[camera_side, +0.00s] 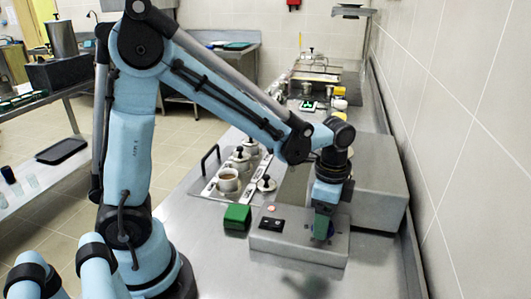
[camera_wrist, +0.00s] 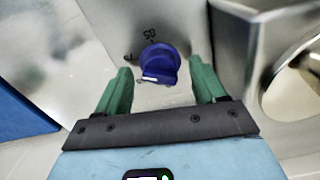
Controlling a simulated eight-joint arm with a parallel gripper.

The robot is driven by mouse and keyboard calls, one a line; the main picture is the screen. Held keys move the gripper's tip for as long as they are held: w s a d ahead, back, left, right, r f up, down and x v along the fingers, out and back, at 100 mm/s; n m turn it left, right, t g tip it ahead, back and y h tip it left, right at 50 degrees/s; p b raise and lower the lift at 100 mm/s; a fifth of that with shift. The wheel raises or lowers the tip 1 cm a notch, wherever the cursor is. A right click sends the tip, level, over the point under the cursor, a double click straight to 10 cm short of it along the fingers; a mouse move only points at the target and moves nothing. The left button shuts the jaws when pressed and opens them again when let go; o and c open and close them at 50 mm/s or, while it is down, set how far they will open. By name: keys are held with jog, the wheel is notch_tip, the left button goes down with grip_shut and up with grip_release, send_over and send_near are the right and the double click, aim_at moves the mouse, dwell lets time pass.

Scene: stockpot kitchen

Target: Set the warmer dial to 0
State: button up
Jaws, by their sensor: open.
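The warmer dial (camera_wrist: 160,60) is a round blue knob in the upper middle of the wrist view. A white mark on it points toward the lower left of that view. Dark scale figures stand beside it, one like 50 above it; I cannot read the rest surely. My gripper (camera_wrist: 160,66) is open, with one green finger on each side of the dial and a gap on both sides. In the side view my gripper (camera_side: 322,228) points down at the low grey warmer unit (camera_side: 285,248), and its fingers mostly hide the dial.
A black panel (camera_side: 271,225) and a small pinkish piece are on the unit's left part. A green box (camera_side: 237,217) stands left of it. A tray (camera_side: 208,192) with pots and lids lies farther back. A large steel box (camera_side: 378,185) and the wall (camera_side: 450,140) bound the right.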

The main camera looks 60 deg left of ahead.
jog(key=shift+f, duration=0.4)
jog(key=c, duration=1.1)
